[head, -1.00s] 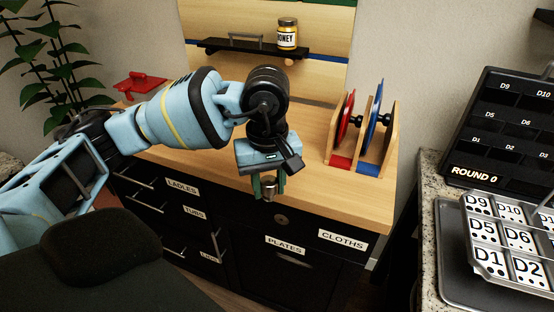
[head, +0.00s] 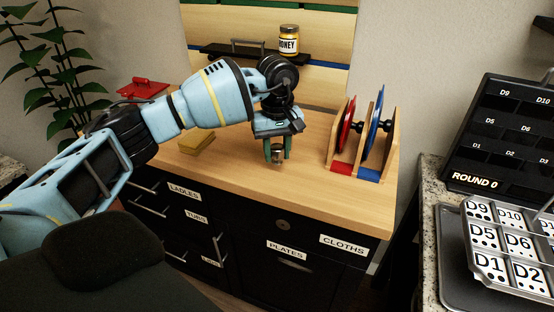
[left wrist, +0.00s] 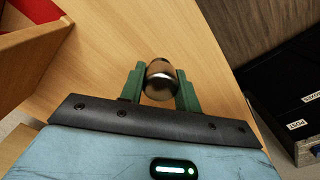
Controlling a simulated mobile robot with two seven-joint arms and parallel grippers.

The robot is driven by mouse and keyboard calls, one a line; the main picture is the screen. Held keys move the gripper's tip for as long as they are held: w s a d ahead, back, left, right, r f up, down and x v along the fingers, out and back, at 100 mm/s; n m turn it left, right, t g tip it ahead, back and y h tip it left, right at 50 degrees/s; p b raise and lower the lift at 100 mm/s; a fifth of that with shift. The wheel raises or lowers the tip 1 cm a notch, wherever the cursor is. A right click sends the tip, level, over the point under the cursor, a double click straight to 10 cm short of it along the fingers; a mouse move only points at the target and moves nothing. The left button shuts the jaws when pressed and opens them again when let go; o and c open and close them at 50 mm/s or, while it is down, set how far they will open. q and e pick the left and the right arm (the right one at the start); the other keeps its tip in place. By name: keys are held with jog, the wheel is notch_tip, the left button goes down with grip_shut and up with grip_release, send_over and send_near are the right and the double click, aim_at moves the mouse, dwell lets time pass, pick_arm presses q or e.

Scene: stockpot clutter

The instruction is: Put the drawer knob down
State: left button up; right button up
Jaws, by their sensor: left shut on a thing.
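The drawer knob (head: 277,155) is a small shiny metal piece between the green fingers of my left gripper (head: 277,152). In the left wrist view the knob (left wrist: 160,80) shows round and dark, with a green finger of the left gripper (left wrist: 160,88) on each side. My left gripper is shut on it, pointing down over the wooden countertop (head: 240,185). I cannot tell whether the knob touches the wood. My right gripper is not in view.
A wooden rack (head: 333,150) with red and blue discs stands right of my gripper. A yellow sponge-like block (head: 197,142) lies to the left. A honey jar (head: 289,40) stands on the black shelf (head: 225,50) behind. The counter's front middle is clear.

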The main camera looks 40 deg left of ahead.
aim_at(277, 161)
pick_arm(q)
jog(key=shift+w+a, duration=0.15)
jog(key=shift+w, duration=0.15)
notch_tip(277, 161, down, 3)
jog(key=shift+f, duration=0.3)
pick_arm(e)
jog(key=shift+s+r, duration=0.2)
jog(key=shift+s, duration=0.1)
pick_arm(q)
jog(key=o, duration=0.8)
jog(key=shift+f, duration=0.15)
jog(key=o, duration=0.4)
jog(key=shift+c, duration=0.2)
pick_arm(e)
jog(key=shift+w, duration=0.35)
